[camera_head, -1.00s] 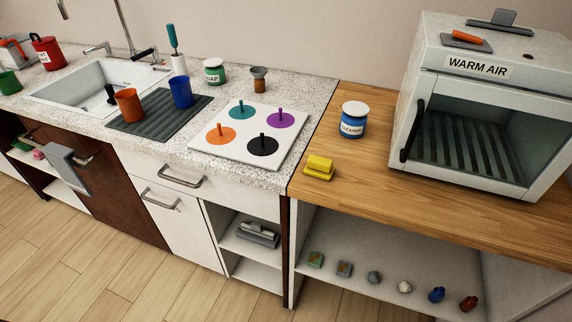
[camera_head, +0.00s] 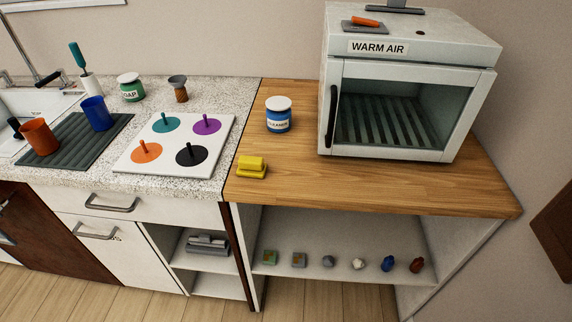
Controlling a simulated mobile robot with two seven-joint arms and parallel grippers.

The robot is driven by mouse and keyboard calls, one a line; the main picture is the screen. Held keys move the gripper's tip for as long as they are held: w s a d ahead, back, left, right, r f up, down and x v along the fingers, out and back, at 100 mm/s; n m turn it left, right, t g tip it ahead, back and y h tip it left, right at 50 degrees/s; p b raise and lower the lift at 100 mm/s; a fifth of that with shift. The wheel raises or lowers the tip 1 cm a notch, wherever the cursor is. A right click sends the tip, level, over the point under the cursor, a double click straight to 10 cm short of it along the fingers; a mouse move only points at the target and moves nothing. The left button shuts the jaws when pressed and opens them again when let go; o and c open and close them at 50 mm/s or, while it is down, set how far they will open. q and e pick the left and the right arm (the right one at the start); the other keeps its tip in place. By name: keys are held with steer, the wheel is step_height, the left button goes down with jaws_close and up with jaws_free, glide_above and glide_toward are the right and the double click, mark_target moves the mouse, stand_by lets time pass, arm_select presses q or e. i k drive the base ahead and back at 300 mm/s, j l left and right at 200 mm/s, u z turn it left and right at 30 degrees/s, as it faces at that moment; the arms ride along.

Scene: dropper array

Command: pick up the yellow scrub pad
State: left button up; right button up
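The yellow scrub pad (camera_head: 252,167) lies on the left front part of the wooden counter (camera_head: 300,190), close to the seam with the speckled counter. It looks like a small yellow block with a raised upper part. Nothing covers it. Neither of my grippers is in view.
A blue cleaner jar (camera_head: 279,115) stands behind the pad. The warm air cabinet (camera_head: 400,95) stands to the right, its door closed. A white board with coloured pegged discs (camera_head: 190,172) lies to the left. Small items sit on the shelf (camera_head: 340,235) below. The front right counter is clear.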

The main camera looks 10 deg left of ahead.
mark_target(248, 166)
steer(key=k+j+z, duration=0.1)
steer(key=z, duration=0.3)
steer(key=k+j+z, duration=0.1)
steer(key=j+z, duration=0.15)
steer(key=z, duration=0.15)
steer(key=k+j+z, duration=0.1)
steer(key=z, duration=0.25)
steer(key=k+j+z, duration=0.25)
steer(key=k, duration=0.15)
steer(key=k+z, duration=0.25)
steer(key=k, duration=0.2)
steer(key=k+j, duration=0.1)
steer(key=k, duration=0.35)
